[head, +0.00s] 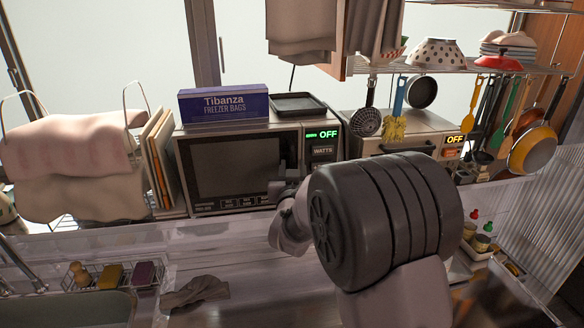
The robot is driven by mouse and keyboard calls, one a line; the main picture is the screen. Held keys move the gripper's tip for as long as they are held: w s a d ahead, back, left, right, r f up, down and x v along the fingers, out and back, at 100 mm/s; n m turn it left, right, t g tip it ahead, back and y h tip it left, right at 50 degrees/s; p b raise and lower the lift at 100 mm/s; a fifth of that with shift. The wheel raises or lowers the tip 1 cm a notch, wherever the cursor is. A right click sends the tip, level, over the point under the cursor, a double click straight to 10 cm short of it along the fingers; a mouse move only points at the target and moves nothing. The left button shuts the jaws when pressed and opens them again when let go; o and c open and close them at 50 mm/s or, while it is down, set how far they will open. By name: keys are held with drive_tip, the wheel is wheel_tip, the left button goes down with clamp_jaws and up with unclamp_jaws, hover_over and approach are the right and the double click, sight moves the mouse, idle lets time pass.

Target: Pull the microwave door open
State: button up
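The microwave (187,144) stands on the back counter left of centre, with a dark window and a control panel at its right showing a green "OFF". Its door (235,165) looks shut. My gripper (287,183) is in front of the right side of the door, near the lower part of the control panel. The gripper is small and dark here, and my arm covers the area to its right. I cannot tell whether its fingers are open or shut, or whether they touch the door or its handle.
A freezer bag box (224,103) and a black tray (298,104) lie on the microwave. A second appliance (405,140) stands to the right, with utensils hanging above it. Boards (157,160) and a towel rack stand left. A cloth (195,291) lies on the counter by the sink (65,308).

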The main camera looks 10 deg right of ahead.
drive_tip(key=shift+w, duration=0.1)
clamp_jaws()
idle(1.4)
